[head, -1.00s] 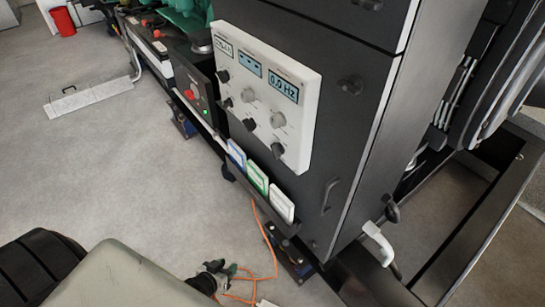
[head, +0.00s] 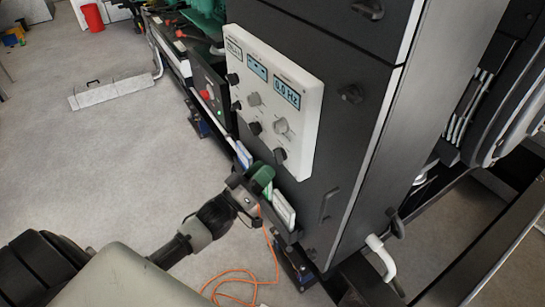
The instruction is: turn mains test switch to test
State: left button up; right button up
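The white control panel (head: 302,118) is on the front of the dark cabinet, with small displays along its top and several black and grey knobs below. Labels are too small to read, so I cannot tell which knob is the mains test switch. A lower black knob (head: 280,155) sits near the panel's bottom corner. My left gripper (head: 262,178) is just below the panel, in front of the card holder, apart from the knobs. Its green end shows, but its finger opening does not. It partly hides the cards. My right gripper is out of view.
The card holder (head: 294,236) juts from the cabinet below the panel, with a white card (head: 283,210) at its right end. An orange cable (head: 236,276) lies on the floor. A cabinet handle (head: 328,204) is right of the holder.

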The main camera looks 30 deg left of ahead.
aim_at(275, 159)
pick_arm(q)
jog(key=shift+p+x, duration=0.3)
jog(key=shift+x, duration=1.6)
grip_shut()
